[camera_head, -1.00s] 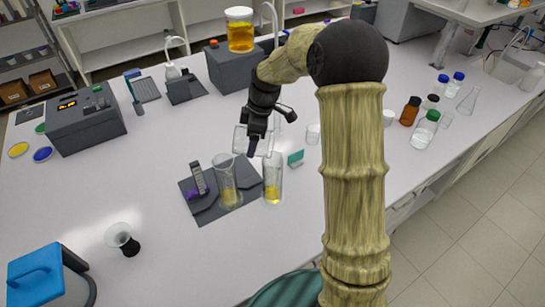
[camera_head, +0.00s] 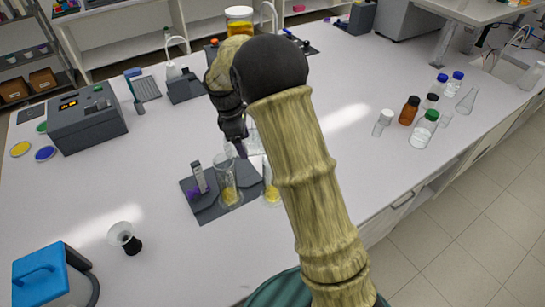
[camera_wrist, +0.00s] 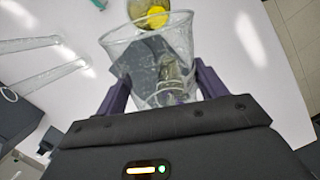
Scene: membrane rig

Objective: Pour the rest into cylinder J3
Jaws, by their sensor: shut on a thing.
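My gripper (camera_head: 241,150) is shut on a clear beaker (camera_wrist: 150,60), with its purple fingers on either side of the glass in the wrist view. In the head view the beaker is partly hidden by my arm, above the cylinders. I cannot tell how much liquid is in it. One clear cylinder (camera_head: 228,185) with yellow liquid stands on a dark grey base. A second cylinder (camera_head: 271,194) with yellow liquid stands just right of it, its upper part hidden by my arm. No J3 label is readable. Yellow liquid (camera_wrist: 153,18) shows beyond the beaker in the wrist view.
The dark base (camera_head: 206,208) carries a small grey upright piece (camera_head: 199,178). A funnel on a black stand (camera_head: 124,238) and a blue-lidded device (camera_head: 50,275) are front left. Several bottles (camera_head: 424,130) stand at the right. The front bench middle is clear.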

